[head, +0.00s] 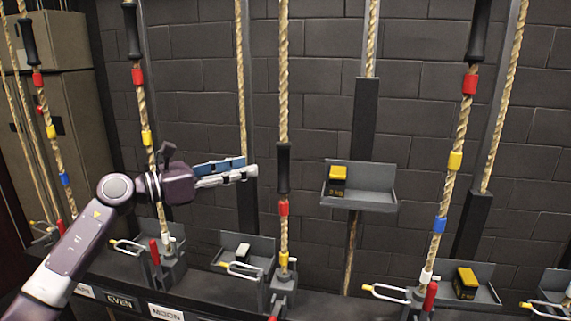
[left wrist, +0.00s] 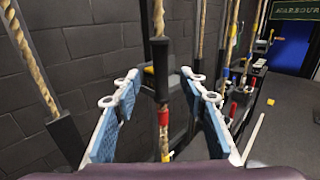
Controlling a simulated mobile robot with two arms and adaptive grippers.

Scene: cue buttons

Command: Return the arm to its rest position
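My left arm (head: 85,235) reaches in from the lower left in the head view. Its gripper (head: 249,167) points right, in front of the dark brick wall. The two blue-and-white fingers are spread apart in the left wrist view, with nothing held between them. A rope with a black sleeve (head: 283,168) and a red band hangs just past the fingertips in the head view. In the left wrist view this black sleeve (left wrist: 160,70) shows in the gap between the fingers, seemingly beyond the tips. My right gripper is in neither view.
Several ropes with coloured bands hang along the wall. A grey tray (head: 370,198) with a yellow-and-black weight (head: 337,180) hangs right of centre. Below runs a dark ledge with rope locks, red handles (head: 430,296) and labels such as EVEN (head: 121,301). Another weight (head: 466,283) sits lower right.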

